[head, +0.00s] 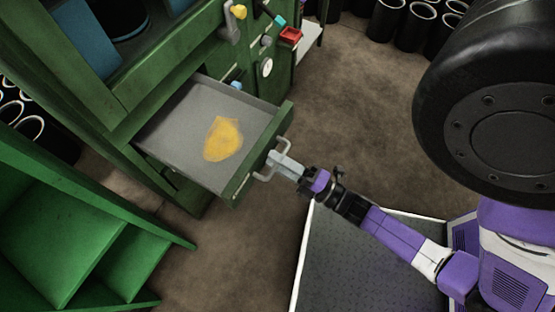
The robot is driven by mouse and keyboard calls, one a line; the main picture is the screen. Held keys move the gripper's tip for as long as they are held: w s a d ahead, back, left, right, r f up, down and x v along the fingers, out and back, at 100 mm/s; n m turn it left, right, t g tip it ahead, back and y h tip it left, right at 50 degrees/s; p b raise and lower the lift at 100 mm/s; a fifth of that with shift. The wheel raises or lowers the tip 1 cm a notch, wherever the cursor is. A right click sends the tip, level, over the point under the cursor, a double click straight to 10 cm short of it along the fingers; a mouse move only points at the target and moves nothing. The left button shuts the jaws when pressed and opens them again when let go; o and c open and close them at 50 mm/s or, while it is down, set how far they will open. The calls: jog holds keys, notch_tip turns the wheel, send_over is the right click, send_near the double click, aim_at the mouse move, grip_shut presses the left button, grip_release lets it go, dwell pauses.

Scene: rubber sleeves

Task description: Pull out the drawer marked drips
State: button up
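The drawer (178,128) stands pulled out from the green machine, and its grey inside floor shows. A yellow-orange patch (224,139) lies on that floor. A pale bar handle (266,173) is fixed to the drawer's green front (245,176). My gripper (277,163) is at the handle, with its pale fingers reaching over the bar. The fingers look closed around the bar, but their far side is hidden. Any marking on the drawer front is too small to read.
The green machine (190,45) has a yellow-tipped lever (238,11), a white gauge (267,67) and a small red tray (290,35). Green shelving (75,235) stands at lower left. Black sleeves (418,25) stand at the back right. Brown floor between is clear.

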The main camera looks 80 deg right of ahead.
jog(key=v, duration=0.7)
jog(key=shift+s+b, duration=0.4)
jog(key=shift+a, duration=0.15)
jog(key=w+a+r+m+g+y+p, duration=0.1)
jog(key=a+r+m+y+p, duration=0.1)
jog(key=r, duration=0.6)
jog(key=w+a+r+m+g+y+p, duration=0.1)
jog(key=a+r+m+p, duration=0.3)
jog(key=r+m, duration=0.4)
jog(key=w+a+r+m+g+y+p, duration=0.1)
jog(key=a+r+m+g+y+p, duration=0.1)
jog(key=r, duration=0.6)
jog(key=a+m+p, duration=0.1)
jog(key=a+m, duration=0.1)
jog(key=a, duration=0.1)
jog(key=shift+w+a+m+g+y+p, duration=0.3)
jog(key=shift+w+m+p, duration=0.05)
jog(key=shift+m, duration=0.05)
jog(key=shift+r, duration=0.1)
